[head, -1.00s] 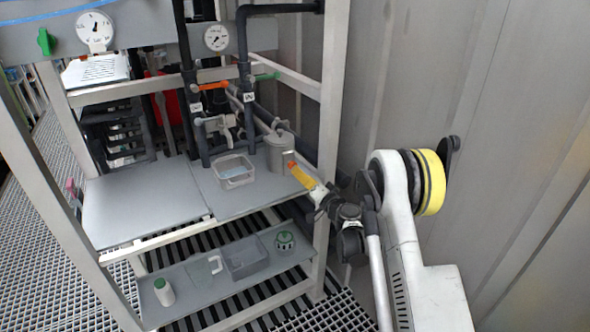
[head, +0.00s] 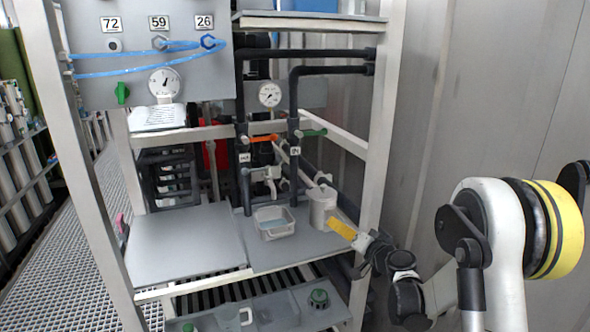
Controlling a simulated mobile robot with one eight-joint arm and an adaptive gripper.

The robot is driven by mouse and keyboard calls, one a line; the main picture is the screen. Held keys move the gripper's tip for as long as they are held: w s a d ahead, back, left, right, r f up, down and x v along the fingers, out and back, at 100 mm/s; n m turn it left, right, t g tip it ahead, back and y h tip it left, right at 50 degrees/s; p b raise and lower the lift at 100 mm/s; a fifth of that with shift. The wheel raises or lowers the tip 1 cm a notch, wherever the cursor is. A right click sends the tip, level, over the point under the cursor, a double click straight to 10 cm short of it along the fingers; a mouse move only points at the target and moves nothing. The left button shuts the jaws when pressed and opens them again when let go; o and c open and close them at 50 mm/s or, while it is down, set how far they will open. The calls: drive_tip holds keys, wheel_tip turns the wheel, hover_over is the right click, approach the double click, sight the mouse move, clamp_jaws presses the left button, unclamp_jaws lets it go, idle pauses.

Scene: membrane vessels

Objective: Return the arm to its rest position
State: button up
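My arm reaches in from the lower right in the head view. My gripper (head: 347,232) has a yellow-orange part at its end and points left at the right edge of the grey shelf. It is right beside a grey lidded canister (head: 322,207). I cannot tell whether it touches the canister, and its fingers are too small to make out as open or shut.
A clear tub (head: 274,222) stands on the grey shelf (head: 185,245). The lower shelf holds a green-lidded jar (head: 319,298) and a clear jug (head: 232,318). A frame post (head: 378,150) and a metal wall (head: 470,100) stand close to my arm.

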drive_tip(key=s+a+r+n+g+h, duration=0.1)
drive_tip(key=s+a+r+n+g, duration=0.3)
drive_tip(key=s, duration=0.6)
drive_tip(key=s+a+r+m+g+h, duration=0.1)
drive_tip(key=s+r, duration=0.4)
drive_tip(key=s, duration=0.5)
drive_tip(key=s+d+f+g+h, duration=0.1)
drive_tip(key=s+d+f+h, duration=0.1)
drive_tip(key=s, duration=0.8)
drive_tip(key=s+d+f+g+h, duration=0.1)
drive_tip(key=s+d+g+h, duration=0.1)
drive_tip(key=s, duration=0.9)
drive_tip(key=shift+d+f+n, duration=0.4)
drive_tip(key=shift+d, duration=0.5)
